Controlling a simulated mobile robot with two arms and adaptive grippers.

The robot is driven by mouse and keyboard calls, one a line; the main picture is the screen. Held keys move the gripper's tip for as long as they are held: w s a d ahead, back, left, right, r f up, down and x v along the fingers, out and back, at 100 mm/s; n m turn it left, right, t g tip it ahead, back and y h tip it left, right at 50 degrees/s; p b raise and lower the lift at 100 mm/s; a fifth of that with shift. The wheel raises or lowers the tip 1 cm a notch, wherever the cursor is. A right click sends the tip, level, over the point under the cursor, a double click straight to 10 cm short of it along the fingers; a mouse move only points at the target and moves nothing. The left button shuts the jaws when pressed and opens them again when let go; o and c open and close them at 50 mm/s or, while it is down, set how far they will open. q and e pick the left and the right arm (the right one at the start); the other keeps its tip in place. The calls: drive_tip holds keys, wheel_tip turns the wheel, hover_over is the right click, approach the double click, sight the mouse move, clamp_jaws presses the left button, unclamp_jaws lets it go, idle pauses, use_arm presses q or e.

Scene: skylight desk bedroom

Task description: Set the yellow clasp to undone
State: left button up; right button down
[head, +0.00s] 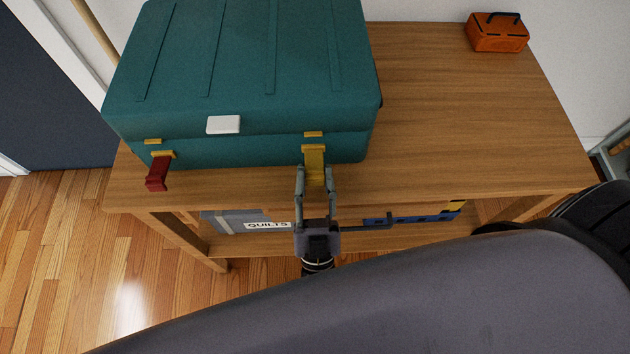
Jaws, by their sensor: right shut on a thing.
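A teal suitcase (240,70) lies closed on a wooden table. The yellow clasp (314,158) is at the right of its front face, below a small yellow catch plate (313,134). A red clasp (158,172) hangs at the left of the front, tilted outward below its own yellow catch plate (153,141). My right gripper (315,180) is at the yellow clasp, its fingers shut on the lower part of it. Whether the yellow clasp is still hooked to its catch plate is hard to tell. My left gripper is not in view.
A white plate (223,125) sits on the suitcase front. An orange box (497,33) with a dark handle stands at the back right of the table (450,110). The table's right half is mostly clear. A shelf below holds a box labelled QUILTS (240,222).

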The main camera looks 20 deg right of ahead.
drive_tip(key=shift+f, duration=0.1)
drive_tip(key=c, duration=1.2)
unclamp_jaws()
drive_tip(key=shift+c, duration=0.2)
drive_tip(key=v, duration=1.2)
